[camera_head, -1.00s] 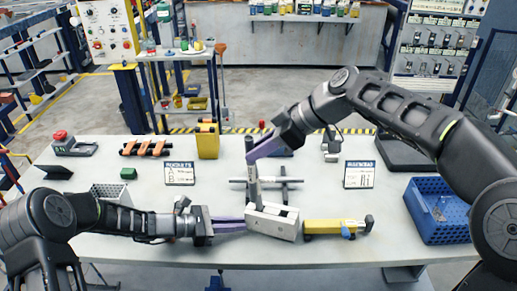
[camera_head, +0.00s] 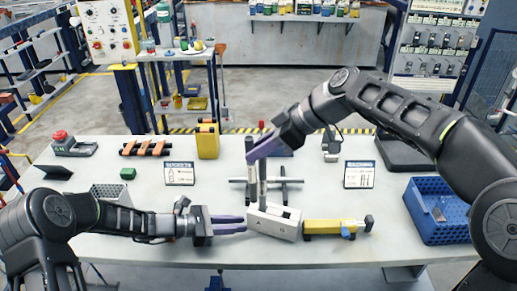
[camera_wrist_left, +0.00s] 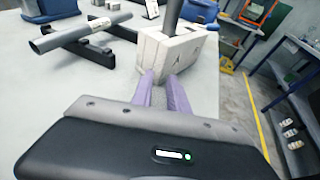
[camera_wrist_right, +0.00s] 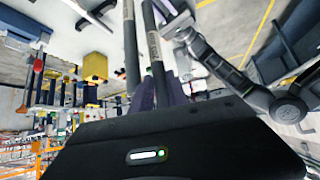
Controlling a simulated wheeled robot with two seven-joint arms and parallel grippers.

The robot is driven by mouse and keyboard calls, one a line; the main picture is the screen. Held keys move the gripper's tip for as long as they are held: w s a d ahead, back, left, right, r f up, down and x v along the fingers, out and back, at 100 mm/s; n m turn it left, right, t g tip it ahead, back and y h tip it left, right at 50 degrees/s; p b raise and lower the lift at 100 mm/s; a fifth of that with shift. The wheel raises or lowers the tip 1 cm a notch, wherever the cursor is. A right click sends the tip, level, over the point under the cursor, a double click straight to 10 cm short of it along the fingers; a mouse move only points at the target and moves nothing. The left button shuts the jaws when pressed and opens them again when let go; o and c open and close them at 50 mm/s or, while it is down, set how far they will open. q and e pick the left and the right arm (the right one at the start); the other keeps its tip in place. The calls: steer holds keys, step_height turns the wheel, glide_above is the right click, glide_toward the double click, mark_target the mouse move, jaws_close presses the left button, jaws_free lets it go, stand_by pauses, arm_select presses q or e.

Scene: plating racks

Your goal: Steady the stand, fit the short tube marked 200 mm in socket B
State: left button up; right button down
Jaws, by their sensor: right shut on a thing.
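The stand (camera_head: 287,233) is a pale block with letters on its front, near the table's front edge. My right gripper (camera_head: 262,152) is shut on a grey tube (camera_head: 262,182), held upright with its lower end at the left part of the stand's top. I cannot tell how deep it sits or which socket it meets. The tube also shows in the right wrist view (camera_wrist_right: 153,45), with a pale unreadable label. My left gripper (camera_head: 244,225) is open, its fingertips close to the stand's left end; contact is unclear. In the left wrist view the stand (camera_wrist_left: 190,55) lies just beyond the fingertips.
A yellow tool (camera_head: 322,227) lies close to the stand's right. A blue crate (camera_head: 440,225) is at the right. Two sign cards (camera_head: 179,174) (camera_head: 358,175) stand behind.

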arm_select(q)
steer(key=o, duration=1.1)
